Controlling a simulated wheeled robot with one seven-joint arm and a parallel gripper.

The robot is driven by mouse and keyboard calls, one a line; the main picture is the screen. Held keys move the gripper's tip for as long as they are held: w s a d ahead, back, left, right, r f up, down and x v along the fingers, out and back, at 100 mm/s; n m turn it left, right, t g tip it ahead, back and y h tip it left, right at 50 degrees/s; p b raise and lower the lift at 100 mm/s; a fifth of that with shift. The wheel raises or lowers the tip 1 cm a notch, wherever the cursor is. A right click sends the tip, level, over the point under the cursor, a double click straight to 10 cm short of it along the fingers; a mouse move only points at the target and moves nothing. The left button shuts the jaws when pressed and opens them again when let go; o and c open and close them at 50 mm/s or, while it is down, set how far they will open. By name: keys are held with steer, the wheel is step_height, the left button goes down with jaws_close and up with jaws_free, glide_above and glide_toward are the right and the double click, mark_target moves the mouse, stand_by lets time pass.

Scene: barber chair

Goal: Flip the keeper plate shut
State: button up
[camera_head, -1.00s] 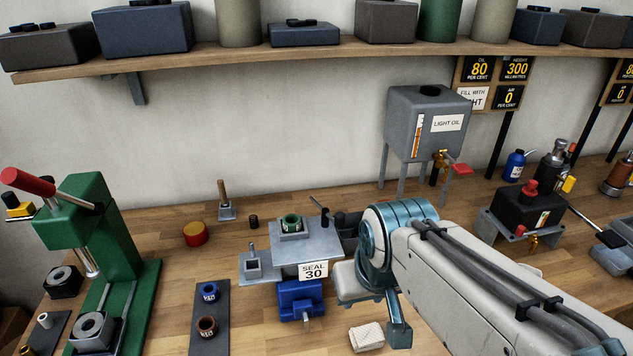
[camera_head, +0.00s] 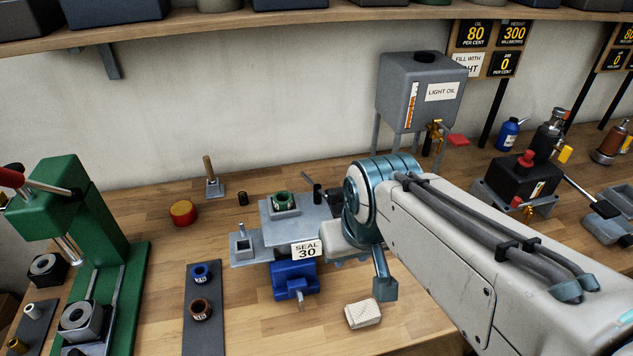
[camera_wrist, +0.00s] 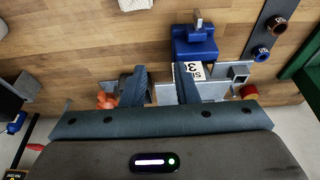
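The seal fixture in the head view has a grey plate (camera_head: 292,222) with a green ring (camera_head: 285,201) on it. A "SEAL 30" label (camera_head: 306,250) and a blue vise-like block (camera_head: 294,282) are at its front. I cannot tell which part is the keeper plate; a dark lever (camera_head: 314,188) stands behind the ring. My gripper (camera_wrist: 160,72) is open in the wrist view, its fingers apart above the fixture. The label (camera_wrist: 190,70) and blue block (camera_wrist: 195,46) show beyond the right finger. The green ring is hidden there, and my arm covers the fixture's right side in the head view.
A small grey socket block (camera_head: 243,246) is at the fixture's left. A green press (camera_head: 85,230) and a dark strip with two rings (camera_head: 203,330) stand further left. A red button (camera_head: 184,212) is behind. A pale cloth-like block (camera_head: 363,314) lies on clear bench in front.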

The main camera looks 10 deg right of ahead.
steer(key=shift+w+a+r, duration=0.15)
steer(key=shift+w, duration=0.15)
jaws_close()
steer(key=w+a+r+m+h+b, duration=0.2)
steer(key=w+a+r+h, duration=0.4)
steer(key=w+a, duration=0.5)
steer(key=shift+w+r+b, duration=0.65)
steer(key=shift+w+r, duration=0.05)
steer(key=shift+r, duration=0.15)
